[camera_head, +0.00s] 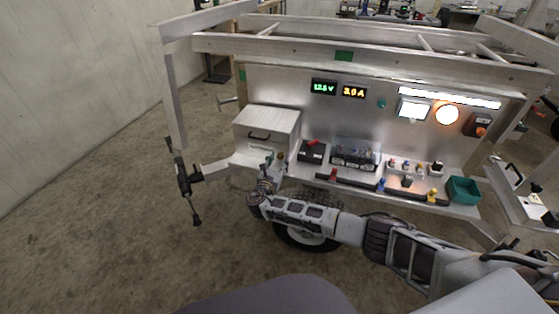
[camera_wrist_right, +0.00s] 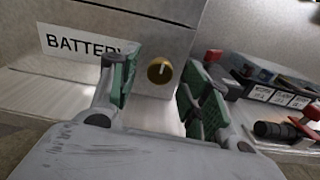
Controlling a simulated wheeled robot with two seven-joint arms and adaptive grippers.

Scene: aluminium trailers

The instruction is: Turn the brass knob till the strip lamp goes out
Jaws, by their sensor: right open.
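The brass knob (camera_wrist_right: 160,70) is on the front of a grey box labelled BATTERY (camera_wrist_right: 75,42), its pointer mark toward the top. In the wrist view it shows between the two green-padded fingers of my right gripper (camera_wrist_right: 162,82), which are open and apart from it on both sides. In the head view my right gripper (camera_head: 271,164) is at the lower right corner of the metal box (camera_head: 262,124) and largely hides the knob. The strip lamp (camera_head: 450,97) is lit white along the panel's upper right. My left gripper is not in view.
The trailer panel (camera_head: 300,105) bears green and amber displays (camera_head: 338,89), a lit square lamp (camera_head: 413,107) and a round amber lamp (camera_head: 446,115). The shelf right of my gripper holds a black box (camera_head: 311,151), fuses, tools and a green bin (camera_head: 463,190). Bare floor lies left.

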